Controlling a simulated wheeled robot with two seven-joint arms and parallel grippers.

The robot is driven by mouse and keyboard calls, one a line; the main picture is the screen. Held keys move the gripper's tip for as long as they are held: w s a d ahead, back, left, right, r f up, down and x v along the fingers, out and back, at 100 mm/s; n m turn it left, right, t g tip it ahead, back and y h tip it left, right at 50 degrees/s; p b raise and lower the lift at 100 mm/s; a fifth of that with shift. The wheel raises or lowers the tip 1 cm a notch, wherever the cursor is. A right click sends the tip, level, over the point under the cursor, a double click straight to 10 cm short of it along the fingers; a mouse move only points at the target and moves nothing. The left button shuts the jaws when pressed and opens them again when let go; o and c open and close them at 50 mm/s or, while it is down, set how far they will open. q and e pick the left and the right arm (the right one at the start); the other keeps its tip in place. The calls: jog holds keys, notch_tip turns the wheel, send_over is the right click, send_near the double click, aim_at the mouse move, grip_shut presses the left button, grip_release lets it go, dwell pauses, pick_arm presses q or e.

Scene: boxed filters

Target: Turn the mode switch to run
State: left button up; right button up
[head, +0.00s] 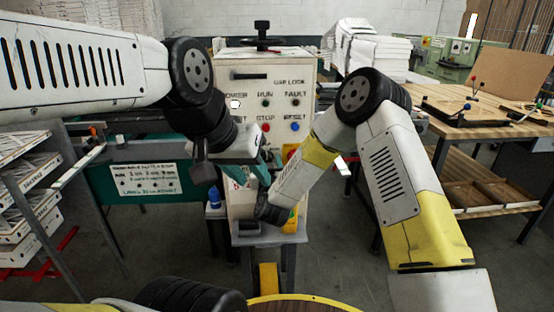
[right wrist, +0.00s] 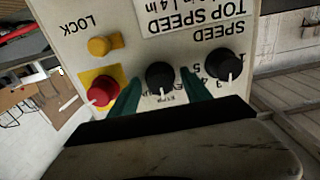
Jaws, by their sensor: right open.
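In the right wrist view, which shows the panel upside down, the mode switch (right wrist: 160,77) is a round black knob with a pale pointer line. My right gripper (right wrist: 160,92) is open, its two teal fingers on either side of this knob. I cannot tell whether they touch it. In the head view my right forearm (head: 300,176) crosses in front of the machine and hides the switch and the right fingertips. My left gripper (head: 260,172) is beside that forearm, in front of the machine. Its fingers are partly hidden, so its opening is unclear.
Close by on the panel are a black speed knob (right wrist: 224,66), a red button (right wrist: 101,91) on a yellow plate, and a yellow lock knob (right wrist: 104,46). The machine's upper box (head: 272,63) stands behind. A workbench (head: 500,125) is at the right, a shelf rack (head: 30,200) at the left.

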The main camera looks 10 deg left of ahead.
grip_shut()
jog(key=shift+m, duration=0.3)
jog(key=m, duration=0.3)
jog(key=shift+m, duration=2.6)
